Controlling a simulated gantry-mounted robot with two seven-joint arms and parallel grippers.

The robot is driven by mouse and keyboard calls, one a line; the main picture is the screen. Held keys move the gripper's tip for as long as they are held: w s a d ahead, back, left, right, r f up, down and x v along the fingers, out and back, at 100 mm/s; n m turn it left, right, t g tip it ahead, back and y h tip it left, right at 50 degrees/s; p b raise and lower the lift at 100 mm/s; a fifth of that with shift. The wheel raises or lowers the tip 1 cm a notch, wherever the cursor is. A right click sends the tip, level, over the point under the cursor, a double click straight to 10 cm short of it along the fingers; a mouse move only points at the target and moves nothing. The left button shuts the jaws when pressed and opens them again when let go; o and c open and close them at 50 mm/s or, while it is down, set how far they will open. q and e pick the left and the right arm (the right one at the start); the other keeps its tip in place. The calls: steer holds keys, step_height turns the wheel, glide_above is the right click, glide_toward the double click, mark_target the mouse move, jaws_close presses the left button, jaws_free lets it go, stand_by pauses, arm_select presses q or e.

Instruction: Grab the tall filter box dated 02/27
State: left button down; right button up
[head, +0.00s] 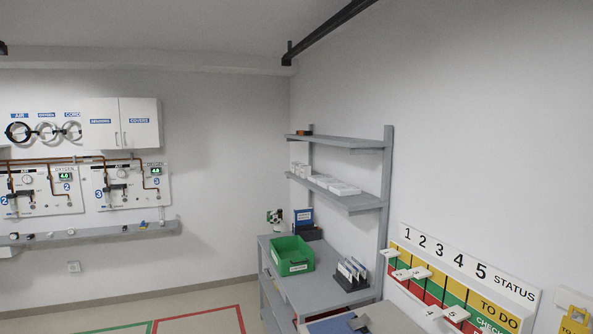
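No box with a readable 02/27 date shows in the head view. Small white boxes (300,170) stand at the left end of the middle wall shelf (362,203), and low white items (336,185) lie along it. Their print is too small to read, so I cannot tell whether any is the tall filter box. Neither of my grippers is in view.
A grey workbench (305,285) in the corner holds a green bin (293,256), a dark rack with white cards (351,273) and a blue-and-white item (304,219). A status board (455,290) hangs at right. Floor at lower left is clear, with tape lines (200,318).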

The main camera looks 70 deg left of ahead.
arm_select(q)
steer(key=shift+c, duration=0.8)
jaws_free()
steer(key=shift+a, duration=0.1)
